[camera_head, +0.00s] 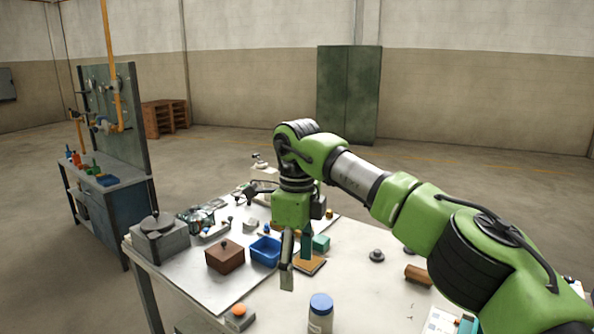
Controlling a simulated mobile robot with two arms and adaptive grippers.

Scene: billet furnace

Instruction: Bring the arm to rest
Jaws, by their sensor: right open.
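My right arm (400,205), green and dark grey, reaches in from the right over the white table (345,290). Its wrist points down, and my right gripper (296,262) hangs over the middle of the table. The gripper is open, with nothing seen between its fingers. A teal block (321,243) and a flat orange-brown block (311,266) lie close beside it in the picture; I cannot tell the exact height gap. My left gripper is not in view.
A blue bin (265,251), a brown lidded box (225,257) and a grey box (160,240) stand left of the gripper. A blue-capped jar (320,314) and an orange-button box (239,318) are in front. A brown cylinder (418,275) lies right. A workbench (112,185) stands beyond.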

